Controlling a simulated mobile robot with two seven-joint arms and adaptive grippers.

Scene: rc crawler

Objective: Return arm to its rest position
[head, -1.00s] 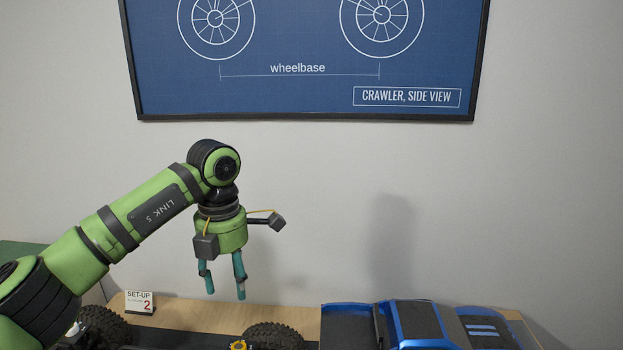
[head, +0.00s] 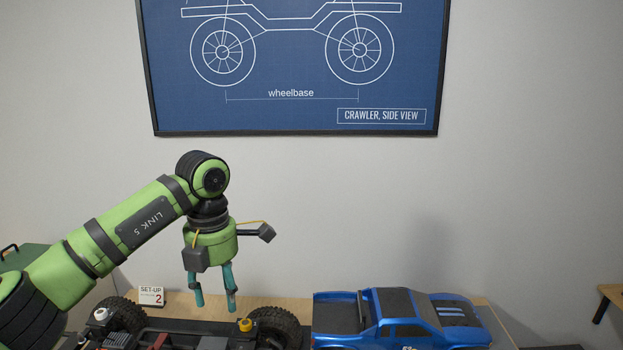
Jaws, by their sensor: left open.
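My left arm, green with dark joints, comes in from the left. Its gripper (head: 215,303) has two teal fingers pointing down, spread apart and empty. The fingers hang over the crawler chassis (head: 185,331), in front of the table's back part in the picture. How far above the chassis they are is hard to tell. My right gripper is not in view.
A blue truck body (head: 400,318) stands to the right of the chassis on the wooden table (head: 292,306). A chassis wheel (head: 276,325) is near the fingers. A small "SET-UP 2" card (head: 151,296) stands behind. A framed crawler poster (head: 290,60) hangs above. Another wooden surface (head: 612,294) shows at far right.

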